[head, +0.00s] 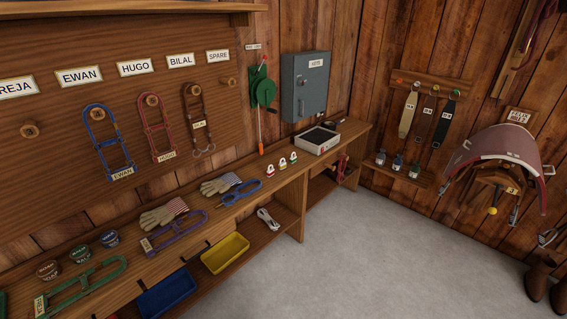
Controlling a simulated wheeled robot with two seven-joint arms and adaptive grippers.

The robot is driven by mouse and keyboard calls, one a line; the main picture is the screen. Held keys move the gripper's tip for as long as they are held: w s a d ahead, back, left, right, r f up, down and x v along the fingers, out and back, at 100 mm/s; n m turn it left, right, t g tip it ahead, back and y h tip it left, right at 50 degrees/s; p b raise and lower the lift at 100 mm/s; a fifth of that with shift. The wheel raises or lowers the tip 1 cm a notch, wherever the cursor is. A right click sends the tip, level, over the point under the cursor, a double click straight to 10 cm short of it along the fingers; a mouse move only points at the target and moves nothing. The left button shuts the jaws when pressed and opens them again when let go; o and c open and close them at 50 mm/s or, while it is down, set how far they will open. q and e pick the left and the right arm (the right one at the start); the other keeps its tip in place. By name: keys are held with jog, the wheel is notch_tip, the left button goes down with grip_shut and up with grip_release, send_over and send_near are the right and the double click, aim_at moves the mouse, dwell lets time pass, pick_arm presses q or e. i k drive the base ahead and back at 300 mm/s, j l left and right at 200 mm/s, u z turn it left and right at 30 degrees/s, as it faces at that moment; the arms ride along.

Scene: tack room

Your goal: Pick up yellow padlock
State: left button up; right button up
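I cannot make out a yellow padlock for certain. A small yellow object (492,211) shows under the saddle at the right, too small to identify. Neither of my grippers is in view.
The wooden bench (225,214) runs along the left wall, holding gloves, bridle-like loops and round tins. A yellow bin (225,252) and a blue bin (166,294) sit below. A grey cabinet (306,85) hangs above. The grey floor (370,265) is clear.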

aim_at(282, 165)
jog(key=i+j, duration=0.2)
jog(key=i, duration=0.2)
jog(key=i+j+z, duration=0.15)
jog(key=i, duration=0.25)
jog(key=i+j, duration=0.25)
jog(key=i+z, duration=0.05)
jog(key=i, duration=0.1)
